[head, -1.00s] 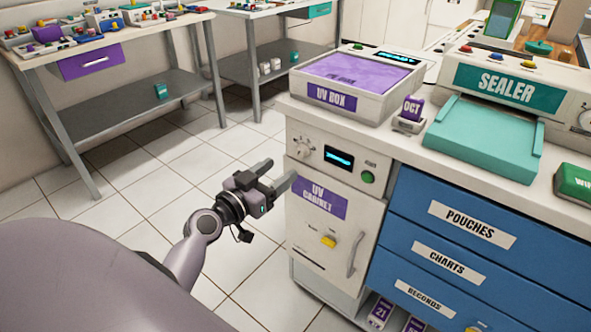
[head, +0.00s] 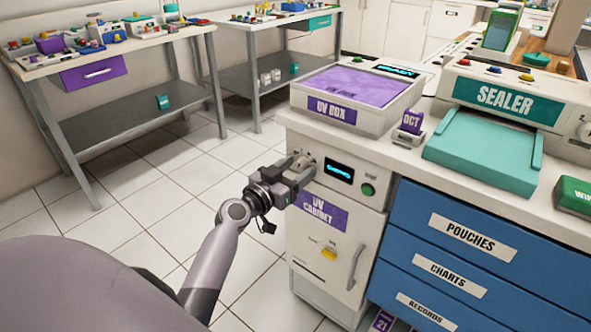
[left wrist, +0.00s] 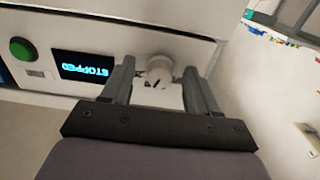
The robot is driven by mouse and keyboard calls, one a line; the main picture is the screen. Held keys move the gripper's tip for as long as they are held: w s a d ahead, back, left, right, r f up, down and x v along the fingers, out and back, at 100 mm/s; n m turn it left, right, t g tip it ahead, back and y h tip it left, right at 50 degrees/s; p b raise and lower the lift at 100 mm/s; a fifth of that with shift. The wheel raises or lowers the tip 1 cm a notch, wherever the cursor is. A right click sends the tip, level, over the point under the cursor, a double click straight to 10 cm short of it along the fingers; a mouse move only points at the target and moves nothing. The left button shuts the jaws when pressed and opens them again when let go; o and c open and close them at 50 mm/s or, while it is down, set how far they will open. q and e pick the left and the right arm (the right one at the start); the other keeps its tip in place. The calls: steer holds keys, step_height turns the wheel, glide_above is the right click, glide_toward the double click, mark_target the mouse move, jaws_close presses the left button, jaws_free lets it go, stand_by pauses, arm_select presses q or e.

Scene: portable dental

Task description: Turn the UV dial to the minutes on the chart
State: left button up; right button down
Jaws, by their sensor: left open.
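The UV cabinet (head: 328,226) stands under the counter with its door shut. Its white dial (left wrist: 160,67) sits on the top panel, between my left gripper's fingers in the left wrist view. My left gripper (head: 303,167) is open around the dial, and the fingers mostly hide it in the head view. I cannot tell whether a finger touches it. The dial's scale marks are mostly hidden. No minutes chart can be made out. My right gripper is not in view.
The UV box (head: 355,95), the OCT block (head: 412,121) and the sealer (head: 500,100) stand on the counter above. Blue drawers (head: 470,245) are right of the cabinet. The cabinet door has a yellow knob (head: 328,254) and a handle (head: 355,267). Open tiled floor lies to the left.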

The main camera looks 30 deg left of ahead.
arm_select(q)
steer(key=c, duration=1)
steer(key=shift+c, duration=0.2)
steer(key=n, duration=0.3)
steer(key=shift+n, duration=0.4)
steer(key=shift+d+n+p, duration=0.1)
steer(key=shift+n+p, duration=0.3)
steer(key=shift+n, duration=1.5)
steer(key=o, duration=1)
steer(key=shift+o, duration=0.2)
steer(key=shift+s, duration=0.15)
